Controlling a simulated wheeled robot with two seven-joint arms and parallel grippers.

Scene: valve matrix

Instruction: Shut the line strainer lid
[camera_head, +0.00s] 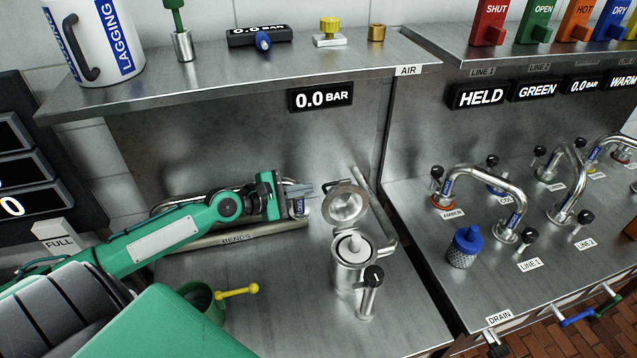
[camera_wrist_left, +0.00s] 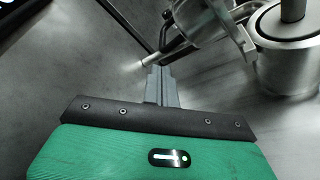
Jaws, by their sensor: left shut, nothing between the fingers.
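The line strainer (camera_head: 352,262) is a steel cylinder on the left bench with a pale core inside its open mouth. Its round lid (camera_head: 346,204) stands raised, tilted back on the far side. In the left wrist view the strainer body (camera_wrist_left: 285,50) is at the upper right, with part of the lid (camera_wrist_left: 205,20) at its left, cut off by the frame. My left gripper (camera_head: 308,188) is shut and empty, left of the raised lid. Its closed fingers (camera_wrist_left: 160,85) point toward the lid side in the wrist view. Whether they touch the lid cannot be told. My right gripper is not in view.
A black-knobbed valve (camera_head: 372,280) stands close in front of the strainer. A pipe (camera_head: 375,205) runs behind it. A BENDS rack (camera_head: 240,237) lies under my left arm. A green cup with a yellow-ended handle (camera_head: 238,292) is at the front left.

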